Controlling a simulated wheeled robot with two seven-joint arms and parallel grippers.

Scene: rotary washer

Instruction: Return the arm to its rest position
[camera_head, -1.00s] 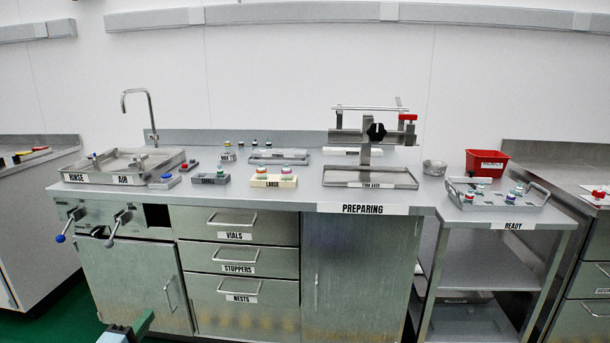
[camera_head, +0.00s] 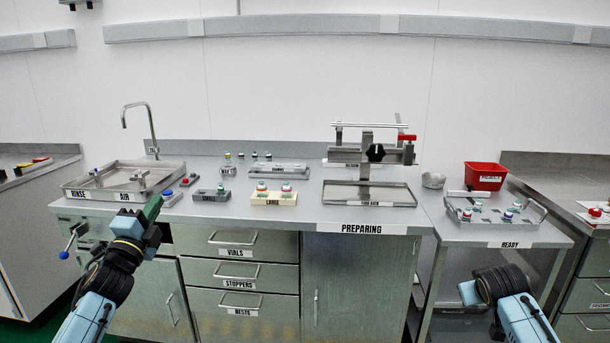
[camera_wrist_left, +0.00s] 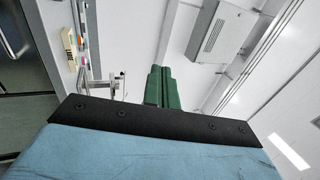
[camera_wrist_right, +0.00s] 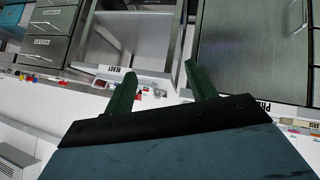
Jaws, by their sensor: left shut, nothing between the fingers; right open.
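My left arm comes in at the lower left of the head view. Its gripper (camera_head: 152,208) has green fingers and is in front of the sink end of the counter. In the left wrist view the two green fingers (camera_wrist_left: 162,88) are together with nothing between them. My right arm (camera_head: 500,290) is at the lower right of the head view, in front of the side cart; its fingers are not seen there. In the right wrist view the right gripper (camera_wrist_right: 160,88) has its green fingers wide apart and empty.
A steel counter (camera_head: 360,228) carries a sink (camera_head: 75,190), small racks with vials and a clamp stand (camera_head: 365,165). A cart (camera_head: 470,238) to its right holds a tray with several vials. A red bin (camera_head: 484,176) stands behind it. The space before the drawers is clear between my arms.

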